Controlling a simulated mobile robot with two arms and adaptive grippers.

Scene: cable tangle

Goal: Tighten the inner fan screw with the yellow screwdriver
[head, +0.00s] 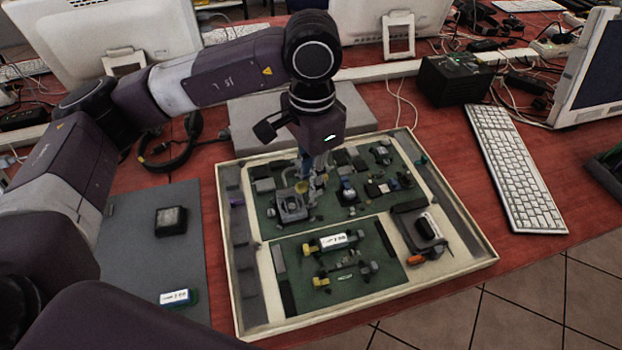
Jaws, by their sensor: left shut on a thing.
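My left gripper (312,172) points down over the upper green board, close to the square grey fan (291,206). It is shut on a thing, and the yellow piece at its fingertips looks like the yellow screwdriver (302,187). The gripper hides most of it. The fan lies in the board's left part, just below and left of the fingertips. Its screws are too small to make out, and I cannot tell whether the tool's tip touches one. My right gripper is not in view.
A pale-rimmed tray (232,285) holds the boards. A lower green board (290,262) carries yellow-ended parts, and an orange-ended item (416,260) lies at right. A grey mat (142,230) is at left. A keyboard (515,170), headphones (160,165) and monitors surround the tray.

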